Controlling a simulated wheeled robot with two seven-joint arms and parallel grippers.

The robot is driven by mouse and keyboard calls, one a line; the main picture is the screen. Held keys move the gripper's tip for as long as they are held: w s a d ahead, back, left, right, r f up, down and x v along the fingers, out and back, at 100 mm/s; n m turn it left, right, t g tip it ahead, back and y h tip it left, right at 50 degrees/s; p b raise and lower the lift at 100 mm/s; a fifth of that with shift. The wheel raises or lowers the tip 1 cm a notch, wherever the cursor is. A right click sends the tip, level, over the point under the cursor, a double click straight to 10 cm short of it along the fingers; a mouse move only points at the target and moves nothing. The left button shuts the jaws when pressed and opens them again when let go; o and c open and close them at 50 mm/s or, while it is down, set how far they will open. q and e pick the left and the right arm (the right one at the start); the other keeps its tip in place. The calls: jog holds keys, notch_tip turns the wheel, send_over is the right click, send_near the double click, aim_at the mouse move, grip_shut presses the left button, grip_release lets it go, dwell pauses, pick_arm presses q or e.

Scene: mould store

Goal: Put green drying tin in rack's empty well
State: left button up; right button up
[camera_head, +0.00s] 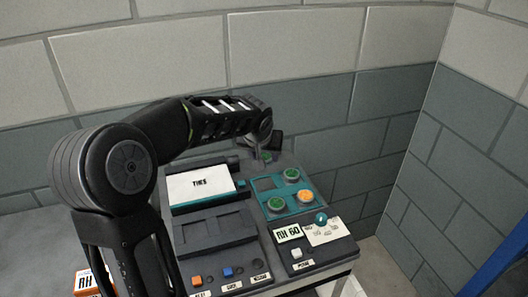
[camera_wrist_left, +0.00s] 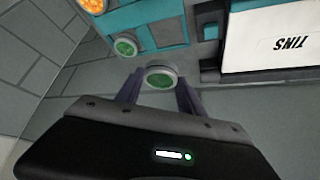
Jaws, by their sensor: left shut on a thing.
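My left gripper (camera_head: 266,152) is shut on a green drying tin (camera_wrist_left: 160,77), a short round tin with a pale rim and green top. The tin is between the two fingertips (camera_wrist_left: 160,88), beyond the rack's back edge in the head view. The teal rack (camera_head: 258,181) is on the bench, with a green tin (camera_head: 291,174) at back right, another green tin (camera_head: 275,204) at front left and an orange tin (camera_head: 305,195) at front right. Its back-left well (camera_head: 266,184) looks empty. The held tin appears apart from the rack. My right gripper is not in view.
A dark box with a white "TINS" panel (camera_head: 201,185) stands left of the rack. A dark tray (camera_head: 215,229) and a panel of coloured buttons (camera_head: 228,272) lie in front. The block wall (camera_head: 330,110) rises behind.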

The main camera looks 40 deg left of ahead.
pick_arm(q)
jog(key=shift+f+b, duration=1.85)
jog(key=shift+f, duration=1.5)
